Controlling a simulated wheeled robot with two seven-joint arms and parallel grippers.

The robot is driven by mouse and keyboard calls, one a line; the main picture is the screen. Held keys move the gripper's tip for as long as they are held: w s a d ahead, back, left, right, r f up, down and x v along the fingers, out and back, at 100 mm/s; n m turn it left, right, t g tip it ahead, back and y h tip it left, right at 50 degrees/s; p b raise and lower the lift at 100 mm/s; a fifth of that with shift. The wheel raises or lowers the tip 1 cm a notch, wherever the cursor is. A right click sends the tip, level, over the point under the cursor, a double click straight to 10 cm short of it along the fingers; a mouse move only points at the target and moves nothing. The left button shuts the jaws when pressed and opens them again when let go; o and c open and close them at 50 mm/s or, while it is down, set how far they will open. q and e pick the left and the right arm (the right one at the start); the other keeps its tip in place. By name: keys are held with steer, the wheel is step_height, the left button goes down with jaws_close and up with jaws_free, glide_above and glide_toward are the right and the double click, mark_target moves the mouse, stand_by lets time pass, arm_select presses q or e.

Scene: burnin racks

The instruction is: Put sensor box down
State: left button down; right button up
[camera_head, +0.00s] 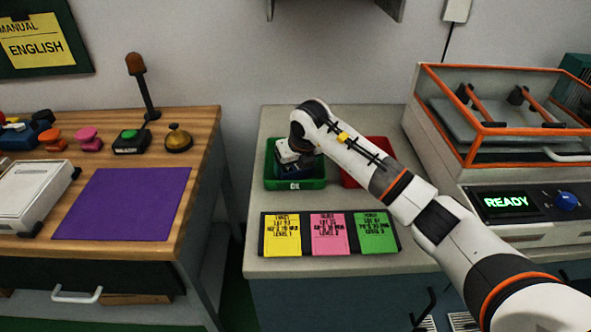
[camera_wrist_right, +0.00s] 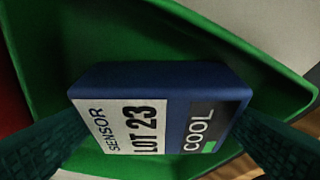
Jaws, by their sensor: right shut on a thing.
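The sensor box (camera_wrist_right: 165,85) is blue, with a white label reading SENSOR LOT 23 and a dark label reading COOL with a small green mark. My right gripper (camera_head: 302,158) is shut on it, with a dark green finger at each side in the right wrist view. The box also shows in the head view (camera_head: 287,150), partly hidden by the gripper. It is over or inside the green bin (camera_head: 318,183), whose walls surround it in the wrist view (camera_wrist_right: 215,40). I cannot tell whether it touches the floor. My left gripper is out of view.
A red bin (camera_head: 350,180) stands right of the green one, partly behind my arm. A dark board (camera_head: 324,253) with yellow, pink and green cards lies in front. An orange-edged machine (camera_head: 450,180) with a READY display is at right. A wooden desk (camera_head: 205,130) stands left across a gap.

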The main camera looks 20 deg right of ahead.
steer(key=shift+r, duration=0.1)
steer(key=o, duration=1)
steer(key=v, duration=1.2)
